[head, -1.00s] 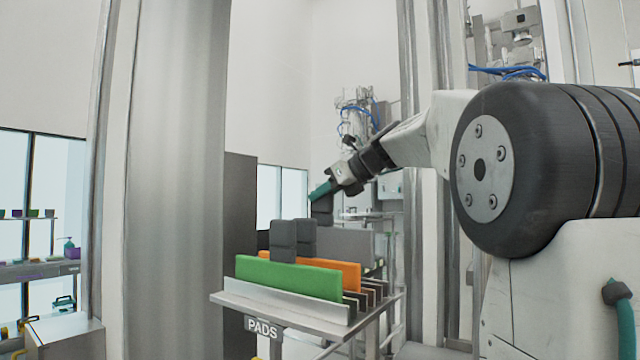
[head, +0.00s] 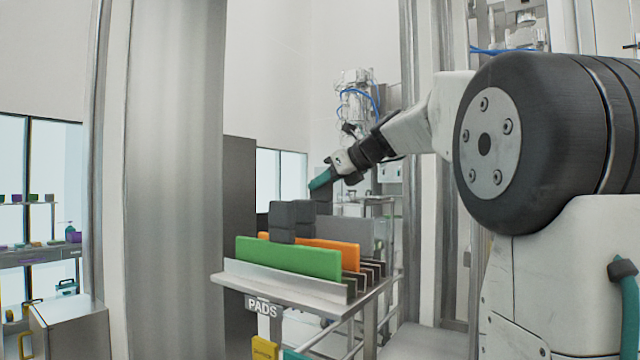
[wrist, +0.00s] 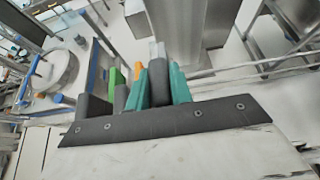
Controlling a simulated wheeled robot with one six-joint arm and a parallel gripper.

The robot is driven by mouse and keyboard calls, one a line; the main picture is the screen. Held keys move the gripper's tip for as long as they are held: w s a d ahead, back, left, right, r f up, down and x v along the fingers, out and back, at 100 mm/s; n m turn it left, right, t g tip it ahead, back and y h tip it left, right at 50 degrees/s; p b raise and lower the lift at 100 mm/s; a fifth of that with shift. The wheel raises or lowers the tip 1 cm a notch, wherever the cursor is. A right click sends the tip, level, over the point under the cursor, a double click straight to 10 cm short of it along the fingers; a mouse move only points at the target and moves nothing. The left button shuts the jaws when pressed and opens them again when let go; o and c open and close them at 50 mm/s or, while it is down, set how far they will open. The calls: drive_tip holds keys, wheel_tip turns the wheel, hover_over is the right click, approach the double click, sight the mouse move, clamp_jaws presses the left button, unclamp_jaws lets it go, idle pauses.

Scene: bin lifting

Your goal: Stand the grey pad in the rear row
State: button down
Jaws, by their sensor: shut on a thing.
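The grey pad (head: 353,234) is upright behind the orange pad, toward the back of the PADS rack (head: 285,285). Its lower edge is hidden, so I cannot tell if it touches the rack. The rear row itself is mostly hidden behind the front pads.
A green pad (head: 290,258) stands at the rack's front, with an orange pad (head: 345,253) behind it. Their dark handles (head: 284,221) rise close to my gripper. Thin dividers show at the rack's right end (head: 372,270). A grey column (head: 175,180) stands left.

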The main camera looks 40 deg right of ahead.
sight(332, 195)
drive_tip(key=shift+f, duration=1.5)
idle(0.4)
drive_tip(key=shift+f, duration=0.6)
drive_tip(key=c, duration=1.2)
unclamp_jaws()
drive_tip(key=shift+o, duration=0.2)
